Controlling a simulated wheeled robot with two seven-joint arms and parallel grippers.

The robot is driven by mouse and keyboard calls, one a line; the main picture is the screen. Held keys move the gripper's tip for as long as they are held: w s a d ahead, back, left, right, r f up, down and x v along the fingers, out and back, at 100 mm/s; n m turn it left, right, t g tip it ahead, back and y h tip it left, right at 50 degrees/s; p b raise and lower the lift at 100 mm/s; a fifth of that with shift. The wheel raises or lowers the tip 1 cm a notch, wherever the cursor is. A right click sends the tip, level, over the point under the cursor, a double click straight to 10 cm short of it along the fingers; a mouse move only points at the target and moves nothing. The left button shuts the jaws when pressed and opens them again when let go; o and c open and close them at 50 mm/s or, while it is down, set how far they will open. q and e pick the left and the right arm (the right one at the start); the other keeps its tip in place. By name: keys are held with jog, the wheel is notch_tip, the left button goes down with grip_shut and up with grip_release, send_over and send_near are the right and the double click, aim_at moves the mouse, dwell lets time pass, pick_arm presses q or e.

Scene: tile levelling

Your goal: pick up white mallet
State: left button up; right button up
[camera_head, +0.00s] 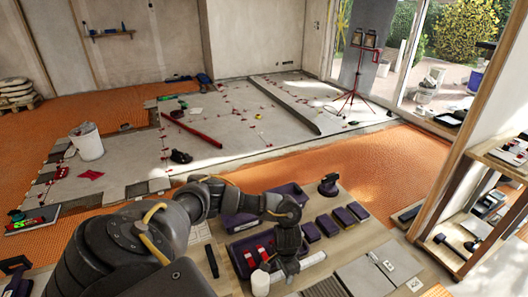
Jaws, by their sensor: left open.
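My left gripper (284,270) reaches down over the work surface at the bottom centre and is open. A white upright cylinder (261,284), which looks like the head of the white mallet, stands just left of the fingers. A pale bar (313,260) shows just right of the fingers and may be its handle; the gripper hides the stretch between them. I cannot tell whether the fingers touch it. My right gripper is not in view.
A purple tray (233,262) with red-handled tools lies left of the gripper. Several dark purple blocks (327,225) and a suction cup (328,186) lie behind. Grey tiles (363,279) lie to the right. A wooden shelf (446,256) stands at the right edge.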

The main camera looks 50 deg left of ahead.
pick_arm(q)
grip_shut()
dwell(0.4)
